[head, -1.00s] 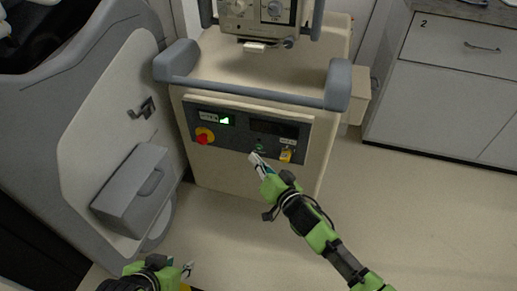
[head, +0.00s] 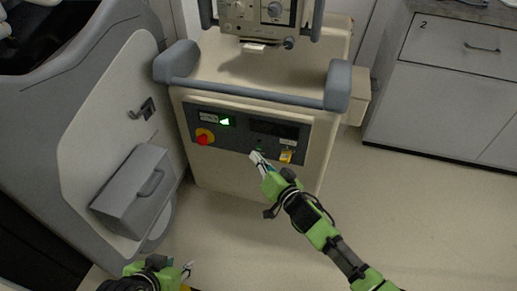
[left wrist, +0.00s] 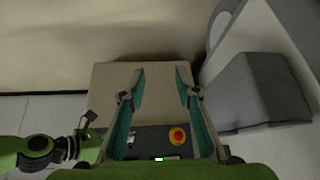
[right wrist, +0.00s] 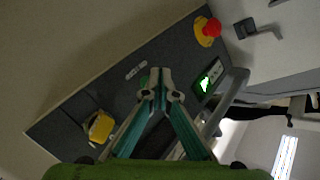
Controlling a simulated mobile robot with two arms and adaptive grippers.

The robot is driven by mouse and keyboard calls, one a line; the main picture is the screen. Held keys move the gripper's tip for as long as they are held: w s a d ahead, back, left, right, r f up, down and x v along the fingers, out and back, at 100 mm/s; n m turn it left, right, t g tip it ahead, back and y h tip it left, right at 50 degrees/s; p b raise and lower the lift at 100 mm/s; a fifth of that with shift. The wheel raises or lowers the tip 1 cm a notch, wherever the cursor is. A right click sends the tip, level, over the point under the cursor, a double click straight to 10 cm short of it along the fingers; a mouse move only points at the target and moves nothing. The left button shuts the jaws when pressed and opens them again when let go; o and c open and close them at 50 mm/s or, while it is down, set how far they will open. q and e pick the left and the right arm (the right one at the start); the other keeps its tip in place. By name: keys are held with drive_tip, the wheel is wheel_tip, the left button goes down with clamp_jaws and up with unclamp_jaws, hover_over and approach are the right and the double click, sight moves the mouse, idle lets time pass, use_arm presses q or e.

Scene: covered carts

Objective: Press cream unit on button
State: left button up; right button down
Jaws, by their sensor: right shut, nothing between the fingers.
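The cream unit (head: 230,174) is a cream cart with a grey handle and a dark control panel (head: 226,139) on its front. A small green button (head: 259,149) is on the panel's lower middle. My right gripper (head: 255,157) is shut and empty, its tips just below that button; I cannot tell whether they touch the panel.
The panel also holds a red knob on yellow (head: 204,136), a green-lit indicator (head: 226,121) and a yellow part (head: 286,156). A grey box (head: 130,192) on the left machine is beside the cart. Floor at right is clear.

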idle(0.7)
use_arm(q)
drive_tip(key=shift+s+a+f+g, duration=0.15)
drive_tip(key=shift+s+f+g, duration=0.05)
drive_tip(key=shift+s, duration=0.25)
drive_tip(key=shift+s+a+f+g, duration=0.15)
drive_tip(key=shift+s+f+g, duration=0.05)
drive_tip(key=shift+s, duration=0.2)
use_arm(e)
drive_tip(key=shift+w+d, duration=0.15)
drive_tip(key=shift+w, duration=0.25)
